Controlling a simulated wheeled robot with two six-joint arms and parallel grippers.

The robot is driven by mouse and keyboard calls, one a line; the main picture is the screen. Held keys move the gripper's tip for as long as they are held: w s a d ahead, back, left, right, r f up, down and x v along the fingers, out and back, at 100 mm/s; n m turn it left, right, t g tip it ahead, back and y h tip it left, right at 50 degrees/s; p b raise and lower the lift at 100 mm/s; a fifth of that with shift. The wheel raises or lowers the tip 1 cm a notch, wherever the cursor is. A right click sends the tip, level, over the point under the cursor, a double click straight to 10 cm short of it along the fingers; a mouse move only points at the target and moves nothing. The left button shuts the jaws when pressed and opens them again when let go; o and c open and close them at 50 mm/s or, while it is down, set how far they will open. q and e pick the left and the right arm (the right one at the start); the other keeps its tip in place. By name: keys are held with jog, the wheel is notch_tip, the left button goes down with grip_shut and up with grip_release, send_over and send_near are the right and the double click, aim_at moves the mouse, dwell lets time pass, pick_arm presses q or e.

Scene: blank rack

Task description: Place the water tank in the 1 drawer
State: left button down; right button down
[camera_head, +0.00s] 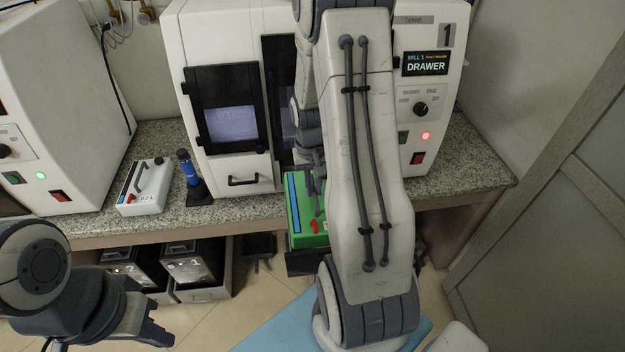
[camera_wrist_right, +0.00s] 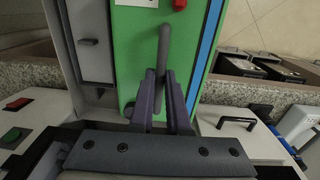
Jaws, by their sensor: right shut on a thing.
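A green box with a blue stripe and a red part, which looks like the water tank (camera_head: 297,240), is at the front of mill 1 (camera_head: 232,176), partly hidden behind my right arm. It also shows close up in the right wrist view (camera_wrist_right: 133,62). My right gripper (camera_wrist_right: 163,82) is shut on the tank's grey bar handle (camera_wrist_right: 163,45). In the head view the right gripper is mostly hidden by its arm. The machine carries a "1" and a "DRAWER" display (camera_head: 425,64). My left gripper (camera_head: 160,338) is low at the left, empty, its opening unclear.
A small white box with a handle (camera_head: 146,184) and a blue-black tool on a stand (camera_head: 190,178) are on the granite counter (camera_head: 90,226) at left. Another white machine (camera_head: 60,110) is at far left. Black bins (camera_head: 190,262) sit under the counter.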

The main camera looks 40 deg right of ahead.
jog(key=shift+f+p, duration=0.3)
jog(key=shift+f, duration=1.95)
jog(key=c, duration=0.9)
grip_release()
jog(key=r, duration=0.4)
jog(key=r+b, duration=0.1)
jog(key=r, duration=0.7)
jog(key=shift+w+a+b, duration=0.1)
jog(key=shift+a+b, duration=0.15)
jog(key=shift+b, duration=0.15)
